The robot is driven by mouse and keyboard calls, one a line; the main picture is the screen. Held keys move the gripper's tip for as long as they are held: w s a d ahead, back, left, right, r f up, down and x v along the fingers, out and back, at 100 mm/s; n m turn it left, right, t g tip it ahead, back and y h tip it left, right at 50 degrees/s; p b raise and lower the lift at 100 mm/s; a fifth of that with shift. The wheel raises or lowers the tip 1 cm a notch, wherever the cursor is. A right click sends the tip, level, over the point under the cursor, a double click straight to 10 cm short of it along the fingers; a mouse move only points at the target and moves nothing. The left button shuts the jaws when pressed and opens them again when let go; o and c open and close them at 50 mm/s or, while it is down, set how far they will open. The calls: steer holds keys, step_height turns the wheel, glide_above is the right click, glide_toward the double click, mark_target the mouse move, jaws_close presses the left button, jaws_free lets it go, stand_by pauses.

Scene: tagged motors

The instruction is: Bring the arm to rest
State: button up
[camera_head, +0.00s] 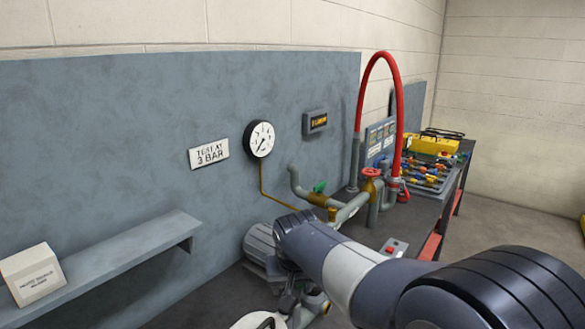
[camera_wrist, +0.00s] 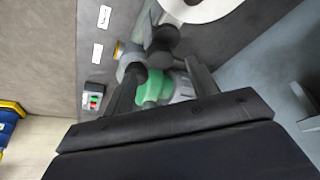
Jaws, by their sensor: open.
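My arm (camera_head: 350,265) reaches from the lower right of the head view over the dark bench. My gripper (camera_wrist: 158,82) shows in the wrist view with its two dark fingers apart. A green body (camera_wrist: 152,90) with a grey part beside it shows between and beyond the fingers. Dark rounded parts (camera_wrist: 160,45) lie just past it. I cannot tell whether the fingers touch any of these. In the head view a grey ribbed motor (camera_head: 260,240) stands on the bench, partly behind my arm. My fingers cannot be made out clearly in the head view.
A shelf (camera_head: 130,245) with a white box (camera_head: 32,273) is on the left wall. Pipes with a red valve wheel (camera_head: 371,172) and a red hose (camera_head: 378,60) rise beyond my arm. A switch box (camera_head: 393,247) sits on the bench.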

mark_target(292, 293)
steer(key=x, duration=0.4)
steer(key=shift+f, duration=0.1)
stand_by(0.5)
